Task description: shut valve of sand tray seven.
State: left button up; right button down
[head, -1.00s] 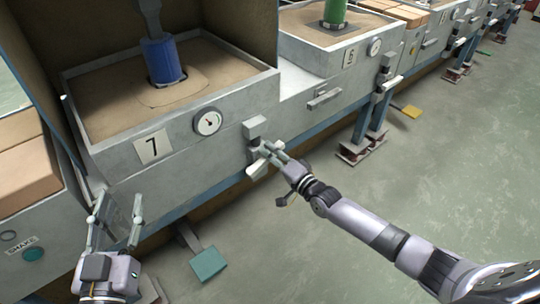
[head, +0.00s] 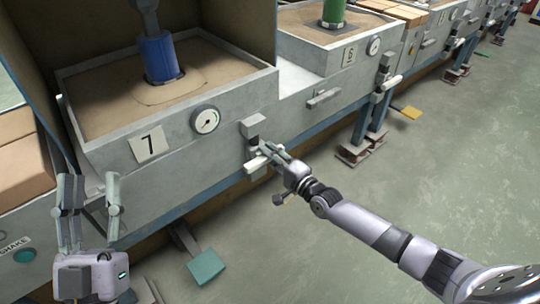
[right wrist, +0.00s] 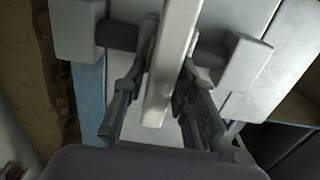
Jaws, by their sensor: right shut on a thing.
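Sand tray seven (head: 90,118) is a grey metal box of sand with a "7" plate (head: 150,143) and a round gauge (head: 205,120) on its front. Its valve (head: 252,128) sits on the front wall, right of the gauge, with a pale bar handle (head: 256,163). My right gripper (head: 268,153) is shut on this handle. In the right wrist view, the handle (right wrist: 170,70) runs between the two fingers (right wrist: 155,100), and the grey valve body (right wrist: 245,62) lies behind. My left gripper (head: 90,188) is open and empty in front of the tray's left part.
A blue cylinder (head: 160,60) stands in tray seven's sand. A teal pedal (head: 205,266) sticks out low below the tray. Tray six (head: 300,50) and its valve (head: 385,75) are further right.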

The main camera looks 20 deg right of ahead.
jog(key=c, duration=1.4)
grip_release()
jog(key=shift+c, duration=0.2)
jog(key=v, duration=1.2)
